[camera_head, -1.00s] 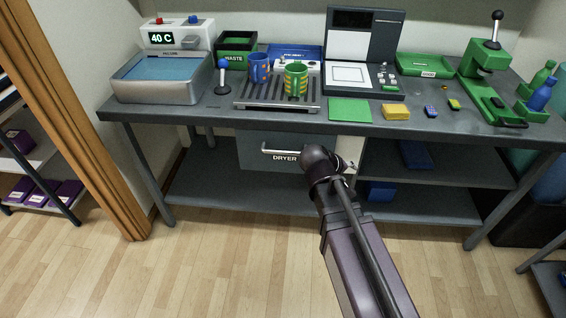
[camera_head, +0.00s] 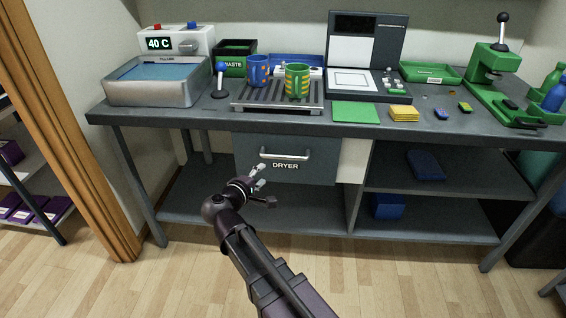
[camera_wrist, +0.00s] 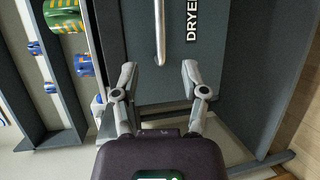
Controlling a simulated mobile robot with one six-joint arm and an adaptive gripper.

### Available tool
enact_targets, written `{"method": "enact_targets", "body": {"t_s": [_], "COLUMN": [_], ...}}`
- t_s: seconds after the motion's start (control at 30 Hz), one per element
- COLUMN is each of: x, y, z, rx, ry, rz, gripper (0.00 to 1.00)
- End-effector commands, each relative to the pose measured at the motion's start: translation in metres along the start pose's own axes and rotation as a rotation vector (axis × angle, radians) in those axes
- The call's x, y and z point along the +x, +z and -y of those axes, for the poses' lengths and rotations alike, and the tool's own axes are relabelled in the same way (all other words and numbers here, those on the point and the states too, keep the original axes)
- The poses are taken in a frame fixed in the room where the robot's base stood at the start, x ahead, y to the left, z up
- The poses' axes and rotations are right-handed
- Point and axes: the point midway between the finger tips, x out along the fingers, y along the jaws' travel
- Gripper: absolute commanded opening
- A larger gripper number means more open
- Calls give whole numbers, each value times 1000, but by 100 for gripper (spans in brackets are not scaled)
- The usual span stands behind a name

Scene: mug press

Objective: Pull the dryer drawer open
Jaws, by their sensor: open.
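The dryer drawer (camera_head: 319,173) is a dark grey front under the table, labelled DRYER, and it looks shut. Its silver bar handle (camera_head: 286,154) runs across the upper part of the front. In the wrist view the drawer front (camera_wrist: 218,60) fills the middle, and the handle (camera_wrist: 160,30) is at the top, ahead of the fingertips. My gripper (camera_head: 262,183) is open and empty, below and a little left of the handle. In the wrist view its two fingers (camera_wrist: 158,78) are spread, with the handle's line between them and apart from it.
The grey table (camera_head: 215,116) above holds a drying rack (camera_head: 277,107) with two mugs, a water basin (camera_head: 150,93) and a press (camera_head: 488,75). Open shelves (camera_head: 430,208) with blue items are right of the drawer. A wooden post (camera_head: 85,150) stands at left. The floor in front is clear.

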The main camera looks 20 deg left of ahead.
Motion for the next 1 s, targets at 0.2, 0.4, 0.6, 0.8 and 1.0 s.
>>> {"method": "enact_targets", "body": {"t_s": [0.2, 0.4, 0.6, 0.8, 1.0], "x": [0, 2, 12, 33, 64], "y": [0, 0, 0, 0, 0], "z": [0, 0, 0, 1, 1], "rx": [-1, 0, 1, 1, 1], "ry": [1, 0, 0, 0, 0], "rz": [0, 1, 2, 3, 4], "gripper": [57, 57, 57, 57, 57]}}
